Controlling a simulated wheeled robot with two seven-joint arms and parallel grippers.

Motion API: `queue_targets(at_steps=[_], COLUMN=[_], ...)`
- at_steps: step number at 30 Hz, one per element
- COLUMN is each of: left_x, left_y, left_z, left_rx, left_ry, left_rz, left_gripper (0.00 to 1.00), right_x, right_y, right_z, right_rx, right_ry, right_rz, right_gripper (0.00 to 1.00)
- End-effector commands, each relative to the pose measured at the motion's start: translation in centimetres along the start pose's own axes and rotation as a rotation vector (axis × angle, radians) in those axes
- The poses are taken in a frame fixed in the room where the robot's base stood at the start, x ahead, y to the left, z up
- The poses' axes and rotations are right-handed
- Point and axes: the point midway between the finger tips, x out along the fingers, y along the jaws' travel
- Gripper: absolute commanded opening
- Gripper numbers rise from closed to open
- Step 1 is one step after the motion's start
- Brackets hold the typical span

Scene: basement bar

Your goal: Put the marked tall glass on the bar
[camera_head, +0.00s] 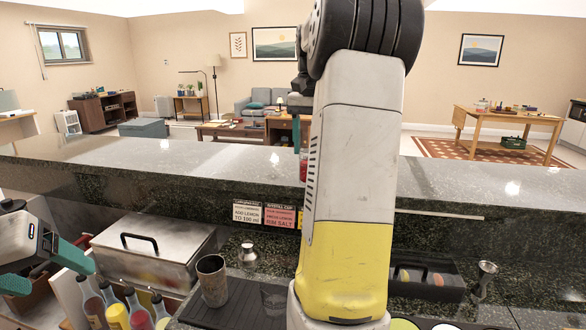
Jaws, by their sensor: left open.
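The bar (200,172) is a raised grey speckled counter running across the middle of the view. No tall glass with a mark shows clearly. A faint clear glass shape (273,300) stands on the black mat beside my arm, and I cannot tell if it is marked. A red thing (303,166) on the bar is mostly hidden behind my arm. My left gripper (44,271) is at the lower left, with teal fingertips apart and empty, above the bottles. A white and yellow arm link of mine blocks the centre.
A steel box with a black handle (150,250), a metal tumbler (212,281) on the black mat (238,305) and several bottles (115,312) crowd the lower counter. A jigger (485,280) and black caddy (425,278) stand right. The bar top looks mostly clear.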

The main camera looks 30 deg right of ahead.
Motion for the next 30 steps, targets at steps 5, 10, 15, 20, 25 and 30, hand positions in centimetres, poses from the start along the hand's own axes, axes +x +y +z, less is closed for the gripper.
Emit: queue_targets(at_steps=[5, 10, 15, 20, 25, 30], left_x=[0.0, 0.0, 0.0, 0.0, 0.0, 0.0], left_y=[0.0, 0.0, 0.0, 0.0, 0.0, 0.0], left_z=[0.0, 0.0, 0.0, 0.0, 0.0, 0.0], left_rx=[0.000, 0.000, 0.000, 0.000, 0.000, 0.000], left_ry=[0.000, 0.000, 0.000, 0.000, 0.000, 0.000], left_rz=[0.000, 0.000, 0.000, 0.000, 0.000, 0.000], left_gripper=[0.75, 0.75, 0.75, 0.75, 0.75, 0.75], right_x=[0.4, 0.9, 1.2, 1.4, 1.4, 1.6], right_y=[1.2, 2.7, 4.0, 4.8, 5.1, 5.4], right_z=[-3.3, -7.4, -11.0, -13.2, -14.2, -14.7], right_rx=[0.006, 0.005, 0.004, 0.002, 0.001, 0.000], right_ry=[0.000, 0.000, 0.001, 0.001, 0.001, 0.001], right_rz=[0.001, 0.002, 0.001, 0.001, 0.000, 0.000], right_gripper=[0.00, 0.00, 0.00, 0.00, 0.00, 0.00])
